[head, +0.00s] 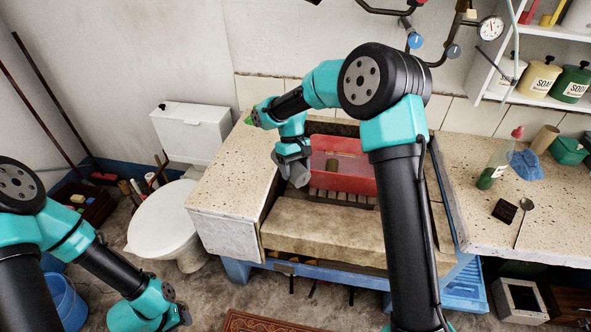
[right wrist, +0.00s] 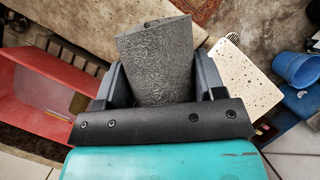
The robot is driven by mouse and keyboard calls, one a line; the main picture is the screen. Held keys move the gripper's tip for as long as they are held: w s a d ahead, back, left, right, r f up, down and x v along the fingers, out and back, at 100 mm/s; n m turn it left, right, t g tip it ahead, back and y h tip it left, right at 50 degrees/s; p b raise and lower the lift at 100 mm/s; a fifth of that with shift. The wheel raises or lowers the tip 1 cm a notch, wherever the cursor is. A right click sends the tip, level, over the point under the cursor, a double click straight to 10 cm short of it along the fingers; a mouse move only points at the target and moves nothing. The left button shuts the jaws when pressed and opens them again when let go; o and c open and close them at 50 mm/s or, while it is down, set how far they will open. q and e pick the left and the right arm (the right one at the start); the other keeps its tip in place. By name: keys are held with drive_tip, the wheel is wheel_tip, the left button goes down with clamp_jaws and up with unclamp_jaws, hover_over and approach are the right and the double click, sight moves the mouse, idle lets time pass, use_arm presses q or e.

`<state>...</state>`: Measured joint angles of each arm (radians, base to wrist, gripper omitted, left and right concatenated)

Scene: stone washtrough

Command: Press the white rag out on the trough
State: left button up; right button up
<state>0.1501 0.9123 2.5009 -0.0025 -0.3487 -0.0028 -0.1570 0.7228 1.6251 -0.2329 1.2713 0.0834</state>
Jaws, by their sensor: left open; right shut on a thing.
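My right gripper (head: 292,160) reaches over the left part of the stone trough (head: 330,232) from above. It is shut on a grey, rough-textured thing (right wrist: 156,62), which stands out between the fingers in the right wrist view. This may be the rag, but it looks grey rather than white; I see no other white rag. The held thing is above the trough, left of the red basin (head: 345,178); I cannot tell whether it touches the stone. My left gripper (head: 182,317) is open and empty, low at the bottom left, away from the trough.
A spray bottle (head: 497,163), a blue cloth (head: 527,165), a dark block (head: 504,211) and a spoon (head: 523,212) are on the right counter. A toilet (head: 165,222) stands left of the trough, with a blue bucket (head: 64,299) at bottom left.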

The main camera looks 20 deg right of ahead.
drive_tip(key=s+d+f+n+g, duration=0.1)
drive_tip(key=s+d+f+n, duration=0.2)
drive_tip(key=d, duration=1)
drive_tip(key=s+d+f+n+g+h, duration=0.1)
drive_tip(key=s+d+f+n, duration=0.2)
drive_tip(key=d+f, duration=0.6)
drive_tip(key=s+d+f+n, duration=0.4)
drive_tip(key=d+f, duration=0.2)
drive_tip(key=d, duration=1)
drive_tip(key=shift+d+f+g, duration=0.2)
drive_tip(key=shift+d+g, duration=0.15)
drive_tip(key=shift+g, duration=0.05)
drive_tip(key=shift+s+f, duration=0.1)
drive_tip(key=shift+f, duration=0.05)
drive_tip(key=shift+s+a+f, duration=0.25)
drive_tip(key=shift+s+f, duration=0.1)
drive_tip(key=shift+f, duration=0.6)
drive_tip(key=shift+s+a+f, duration=0.2)
drive_tip(key=shift+s+f, duration=0.2)
drive_tip(key=shift+f, duration=0.55)
drive_tip(key=shift+s+a+f, duration=0.25)
drive_tip(key=shift+s+f, duration=0.1)
drive_tip(key=shift+f, duration=0.6)
drive_tip(key=shift+s+a+f, duration=0.15)
drive_tip(key=shift+s+f, duration=0.1)
drive_tip(key=shift+f, duration=0.45)
drive_tip(key=shift+s+a+f, duration=0.15)
drive_tip(key=shift+s+f, duration=0.05)
drive_tip(key=shift+f, duration=0.05)
